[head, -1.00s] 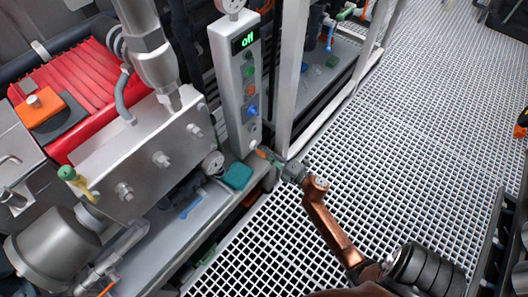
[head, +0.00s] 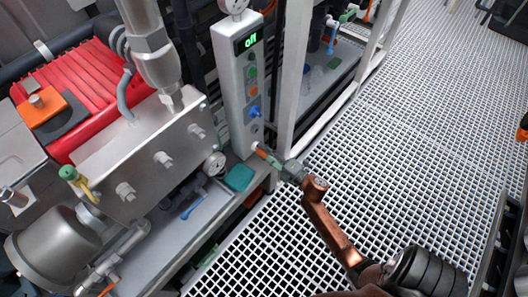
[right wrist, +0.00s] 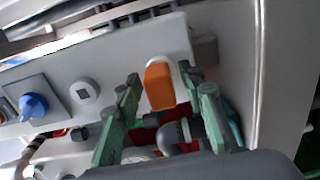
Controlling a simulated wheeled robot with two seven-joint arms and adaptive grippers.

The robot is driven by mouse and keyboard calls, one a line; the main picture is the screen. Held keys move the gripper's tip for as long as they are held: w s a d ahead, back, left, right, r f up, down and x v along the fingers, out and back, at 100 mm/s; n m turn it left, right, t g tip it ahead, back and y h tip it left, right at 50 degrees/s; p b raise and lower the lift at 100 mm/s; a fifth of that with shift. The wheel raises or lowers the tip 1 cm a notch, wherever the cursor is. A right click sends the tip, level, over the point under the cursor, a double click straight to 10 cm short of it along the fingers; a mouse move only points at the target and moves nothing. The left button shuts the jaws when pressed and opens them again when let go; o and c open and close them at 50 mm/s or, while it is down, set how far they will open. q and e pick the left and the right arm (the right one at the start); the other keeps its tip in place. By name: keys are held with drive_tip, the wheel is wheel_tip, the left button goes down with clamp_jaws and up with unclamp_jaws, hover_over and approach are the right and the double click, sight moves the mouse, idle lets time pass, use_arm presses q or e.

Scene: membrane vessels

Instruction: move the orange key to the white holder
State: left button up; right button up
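The orange key (right wrist: 160,86) stands out from the pale control panel in the right wrist view, in front of a white ring. In the head view its orange (head: 264,151) shows at the panel's lower end, by my fingertips. My right gripper (right wrist: 166,84) is open, with one green finger on each side of the key and small gaps showing. In the head view the right gripper (head: 284,163) reaches in from the lower right. A white round fitting with a square centre (right wrist: 84,92) sits left of the key; I cannot tell which white part is the holder. My left gripper is out of view.
The panel (head: 232,85) also has a blue knob (right wrist: 34,105) and a green display. A white post (head: 290,75) stands close right of it. A teal block (head: 239,177) and a gauge (head: 214,164) are below left. Open grating floor lies to the right.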

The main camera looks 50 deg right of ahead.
drive_tip(key=s, duration=0.8)
drive_tip(key=s+d, duration=0.1)
drive_tip(key=s, duration=0.3)
idle(0.6)
